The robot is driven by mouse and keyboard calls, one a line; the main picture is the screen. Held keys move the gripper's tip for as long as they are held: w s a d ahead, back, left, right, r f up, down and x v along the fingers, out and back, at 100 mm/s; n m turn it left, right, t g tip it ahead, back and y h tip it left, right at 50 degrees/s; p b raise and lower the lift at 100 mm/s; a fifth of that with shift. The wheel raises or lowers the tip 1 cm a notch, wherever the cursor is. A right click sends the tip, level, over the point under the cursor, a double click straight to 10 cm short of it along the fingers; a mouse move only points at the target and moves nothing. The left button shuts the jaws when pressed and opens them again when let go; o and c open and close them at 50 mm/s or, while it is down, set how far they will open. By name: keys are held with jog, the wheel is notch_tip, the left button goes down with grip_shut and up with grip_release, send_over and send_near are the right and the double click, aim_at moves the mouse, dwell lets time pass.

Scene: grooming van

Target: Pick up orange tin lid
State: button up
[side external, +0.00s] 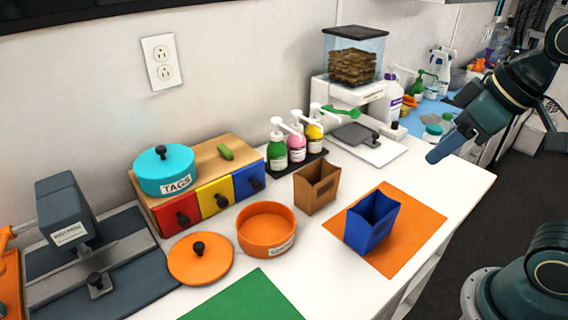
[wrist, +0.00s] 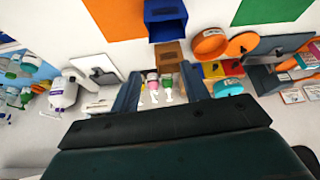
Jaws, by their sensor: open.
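The orange tin lid (side external: 201,259) is a flat round disc with a black knob. It lies on the white counter at the front left in the side view, just left of the open orange tin (side external: 266,229). In the wrist view the lid (wrist: 243,43) shows at the upper right, partly behind the orange tin (wrist: 211,44). My gripper (side external: 446,148) is at the right of the side view, above the counter's right edge and far from the lid. In the wrist view its two fingers (wrist: 163,88) are apart with nothing held between them.
A blue bin (side external: 371,222) stands on an orange mat (side external: 413,229), with a brown bin (side external: 316,186) beside it. A coloured drawer box (side external: 217,196) carries a teal tin (side external: 166,171). A grey press (side external: 90,250) stands left of the lid. A green mat (side external: 243,297) lies in front.

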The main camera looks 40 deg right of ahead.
jog(key=w+a+r+n+y, duration=0.1)
jog(key=w+a+n, duration=0.4)
jog(key=w, duration=0.4)
jog(key=n+g+y, duration=0.3)
jog(key=n+g, duration=0.1)
jog(key=n, duration=0.3)
send_over(198, 244)
jog(key=s+d, duration=0.1)
jog(key=d, duration=0.1)
jog(key=shift+d+f, duration=0.15)
jog(key=shift+f, duration=8.75)
jog(key=shift+x, duration=2.6)
grip_shut()
